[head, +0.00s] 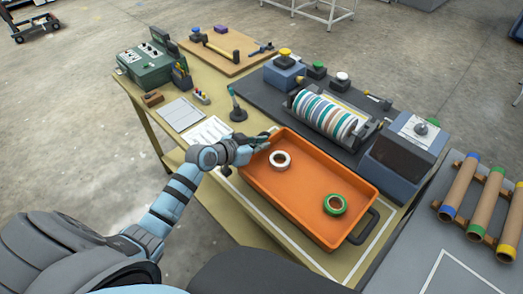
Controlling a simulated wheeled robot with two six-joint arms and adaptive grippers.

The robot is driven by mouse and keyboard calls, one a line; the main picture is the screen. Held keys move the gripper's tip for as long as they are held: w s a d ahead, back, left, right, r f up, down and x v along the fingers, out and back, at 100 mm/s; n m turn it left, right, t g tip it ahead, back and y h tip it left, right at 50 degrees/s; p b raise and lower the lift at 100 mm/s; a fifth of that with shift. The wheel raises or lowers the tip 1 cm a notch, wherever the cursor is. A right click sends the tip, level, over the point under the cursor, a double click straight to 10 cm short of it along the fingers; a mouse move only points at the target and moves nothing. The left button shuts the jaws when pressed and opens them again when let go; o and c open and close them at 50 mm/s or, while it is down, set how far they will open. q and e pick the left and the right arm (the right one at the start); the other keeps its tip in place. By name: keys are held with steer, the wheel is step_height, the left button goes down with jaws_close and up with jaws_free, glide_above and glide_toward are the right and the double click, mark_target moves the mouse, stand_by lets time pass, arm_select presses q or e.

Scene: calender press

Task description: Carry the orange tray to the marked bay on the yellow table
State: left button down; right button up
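The orange tray (275,190) is over the yellow table (215,87), at the table's near right part. A white roll (272,160) and a green roll (327,206) lie in it. White lines of the marked bay (372,250) show along the tray's front and right sides. I cannot tell whether the tray rests flat on the table. Its black right handle (365,230) is free. My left gripper (262,140) is at the tray's left end, where it hides the other handle; its finger gap is too small to judge. My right gripper is not in view.
A press with a striped roller (325,114) stands on a dark mat close behind the tray. A grey table (425,240) with cardboard tubes (461,186) and another white outline is at right.

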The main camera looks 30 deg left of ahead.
arm_select(q)
steer(key=shift+f, duration=0.75)
steer(key=shift+w, duration=0.1)
steer(key=shift+f, duration=0.15)
steer(key=c, duration=1.8)
jaws_free()
steer(key=shift+s+a+r, duration=0.15)
steer(key=shift+s+r, duration=0.1)
steer(key=shift+r, duration=0.1)
steer(key=p+v, duration=0.2)
steer(key=v, duration=0.9)
steer(key=shift+s+p, duration=0.25)
steer(key=shift+p, duration=0.15)
